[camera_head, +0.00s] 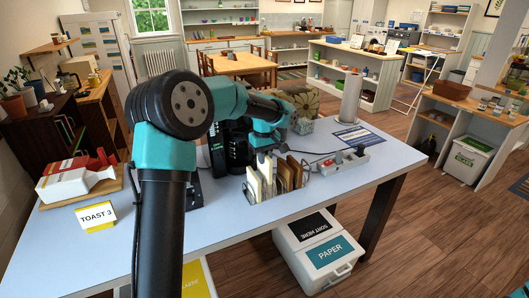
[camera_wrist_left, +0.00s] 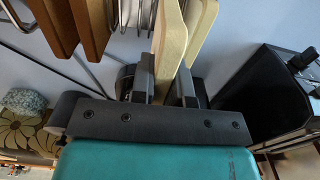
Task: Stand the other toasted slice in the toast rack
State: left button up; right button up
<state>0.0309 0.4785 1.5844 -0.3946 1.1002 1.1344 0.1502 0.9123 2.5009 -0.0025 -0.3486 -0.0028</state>
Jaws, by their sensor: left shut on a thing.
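The wire toast rack (camera_head: 249,194) stands on the table in the head view, with pale and brown slices upright in it. My left gripper (camera_head: 264,157) is over the rack's left part. In the left wrist view, my left gripper (camera_wrist_left: 164,82) is shut on a pale slice (camera_wrist_left: 169,40), one finger on each face. Another pale slice (camera_wrist_left: 207,28) is close beside it, on the right. Two brown slices (camera_wrist_left: 98,28) are to the left, between wires of the rack (camera_wrist_left: 200,14). Whether the held slice rests on the rack's base is hidden. My right gripper is not in view.
A black toaster (camera_head: 216,150) stands just left of the rack and shows at the right in the wrist view (camera_wrist_left: 262,98). A power strip (camera_head: 338,164) lies to the right. A board with a white package (camera_head: 68,184) and a TOAST 3 sign (camera_head: 97,216) are at left.

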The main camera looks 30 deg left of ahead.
aim_at(264, 171)
pick_arm(q)
jog(key=shift+f, duration=3.25)
jog(key=o, duration=0.8)
jog(key=shift+o, duration=0.4)
jog(key=o, duration=0.4)
jog(key=shift+r, duration=0.1)
jog(key=shift+r, duration=3.95)
